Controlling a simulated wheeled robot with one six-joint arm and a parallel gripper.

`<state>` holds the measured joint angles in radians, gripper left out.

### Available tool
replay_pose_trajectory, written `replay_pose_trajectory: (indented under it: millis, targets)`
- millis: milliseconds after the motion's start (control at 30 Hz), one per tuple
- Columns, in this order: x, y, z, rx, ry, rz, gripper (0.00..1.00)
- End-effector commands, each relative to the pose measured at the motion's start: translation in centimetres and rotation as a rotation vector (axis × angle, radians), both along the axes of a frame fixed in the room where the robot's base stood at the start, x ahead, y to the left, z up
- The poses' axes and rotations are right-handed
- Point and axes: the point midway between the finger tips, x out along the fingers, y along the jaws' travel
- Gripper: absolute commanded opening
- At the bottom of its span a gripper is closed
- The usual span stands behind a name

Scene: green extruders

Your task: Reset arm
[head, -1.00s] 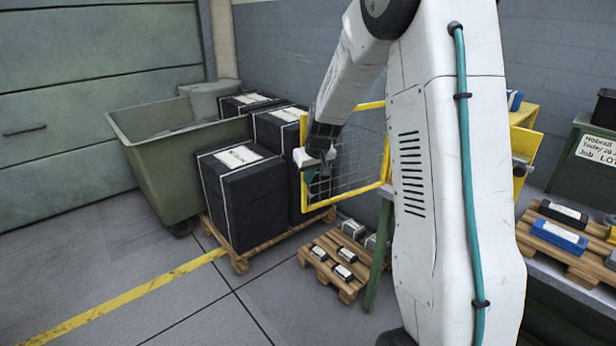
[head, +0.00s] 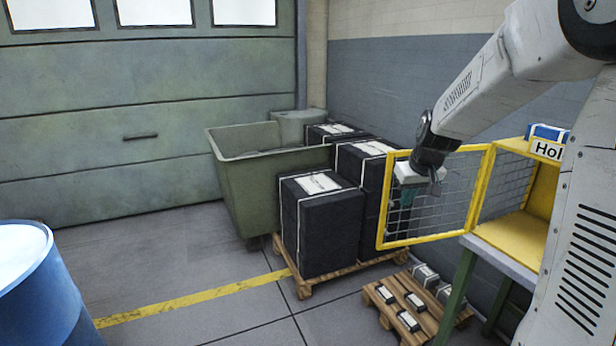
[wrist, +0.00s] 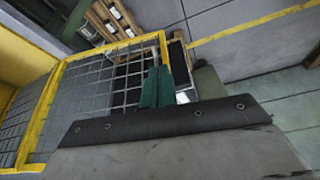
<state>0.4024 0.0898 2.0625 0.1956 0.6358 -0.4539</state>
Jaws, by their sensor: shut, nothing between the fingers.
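My gripper (head: 434,188) hangs at the end of my white arm, in front of the yellow-framed mesh door in the head view. In the wrist view my gripper (wrist: 157,88) shows as teal fingers close together, shut with nothing held. The mesh door (head: 440,240) stands open from a yellow cage (head: 530,225) on a bench. In the wrist view the mesh door (wrist: 110,85) lies beyond and to the left of the fingers. I cannot tell the exact gap between gripper and mesh.
Wrapped black stacks (head: 320,230) stand on a pallet beside a green bin (head: 235,185). A low pallet (head: 385,318) carries small dark parts. A blue drum (head: 40,290) is at the lower left. The floor (head: 190,250) between drum and pallets is clear.

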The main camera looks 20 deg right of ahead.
Motion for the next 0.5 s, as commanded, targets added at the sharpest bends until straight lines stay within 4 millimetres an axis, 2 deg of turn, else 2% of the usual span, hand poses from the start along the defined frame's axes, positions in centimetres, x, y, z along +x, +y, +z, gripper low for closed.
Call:
replay_pose_trajectory:
  millis: [133,233,300,500]
  targets:
    - [-0.4,0.2,-0.2,0.023,0.022,-0.029,0.00]
    - [-2.7,1.2,-1.6,0.068,0.105,-0.066,0.00]
    - [-5.3,2.5,-1.7,0.095,0.166,-0.088,0.00]
    - [-13.1,8.2,0.3,0.120,0.295,-0.105,0.00]
